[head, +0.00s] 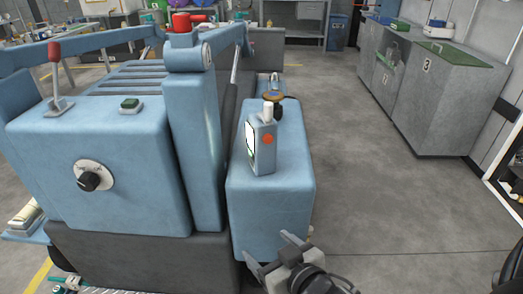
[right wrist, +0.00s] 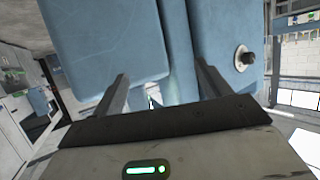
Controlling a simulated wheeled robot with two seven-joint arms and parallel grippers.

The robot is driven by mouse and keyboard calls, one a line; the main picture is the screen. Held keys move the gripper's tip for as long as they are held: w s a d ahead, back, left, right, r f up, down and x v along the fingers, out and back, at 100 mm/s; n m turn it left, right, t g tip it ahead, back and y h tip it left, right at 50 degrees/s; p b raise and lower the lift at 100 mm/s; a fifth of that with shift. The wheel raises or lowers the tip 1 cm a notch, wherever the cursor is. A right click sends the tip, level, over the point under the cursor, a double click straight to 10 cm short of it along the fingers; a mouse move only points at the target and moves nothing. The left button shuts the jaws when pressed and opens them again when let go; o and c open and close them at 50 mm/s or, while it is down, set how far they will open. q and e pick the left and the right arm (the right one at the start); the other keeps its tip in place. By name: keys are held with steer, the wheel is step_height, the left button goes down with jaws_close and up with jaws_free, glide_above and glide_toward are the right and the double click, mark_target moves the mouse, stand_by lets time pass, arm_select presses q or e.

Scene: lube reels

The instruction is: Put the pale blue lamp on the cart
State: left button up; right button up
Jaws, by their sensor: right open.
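A pale blue boxy thing with a bright white front panel, an orange button and a white cap, which looks to be the lamp (head: 264,150), stands upright on a low blue block (head: 270,205) at the right side of the big blue machine. My right gripper (head: 272,251) is open and empty at the near end of this block, apart from the lamp. In the right wrist view the open fingers (right wrist: 160,72) point at blue machine surfaces, and I cannot make out the lamp there. I cannot identify a cart for certain. My left gripper is not in view.
The blue machine (head: 120,165) with a knob, a lever and rails fills the left. A brown-topped item (head: 273,96) sits behind the lamp. Grey cabinets (head: 440,100) stand at the right. The grey floor (head: 370,190) between is clear.

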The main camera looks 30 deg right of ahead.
mark_target(266, 145)
steer(key=w+d+r+m+t+h+p, duration=0.1)
steer(key=w+d+r+t+h, duration=0.15)
steer(key=r, duration=0.45)
steer(key=w+d+r+m+t+h, duration=0.1)
steer(key=w+d+r+t, duration=0.1)
steer(key=d+r, duration=0.3)
steer(key=shift+g, duration=0.25)
steer(key=w, duration=0.3)
steer(key=w+p, duration=0.1)
steer(key=w, duration=0.2)
steer(key=w+r+p, duration=0.1)
steer(key=w, duration=0.2)
steer(key=shift+w+d, duration=0.2)
steer(key=shift+w+d+f, duration=0.1)
steer(key=shift+w, duration=0.4)
steer(key=w, duration=0.3)
steer(key=w+d+p, duration=0.1)
steer(key=w, duration=0.1)
steer(key=shift+f, duration=0.25)
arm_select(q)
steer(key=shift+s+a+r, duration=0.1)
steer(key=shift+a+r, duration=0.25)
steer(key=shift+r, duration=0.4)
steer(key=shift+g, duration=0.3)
arm_select(e)
steer(key=shift+r, duration=0.1)
steer(key=c, duration=1.4)
steer(key=shift+c, duration=0.2)
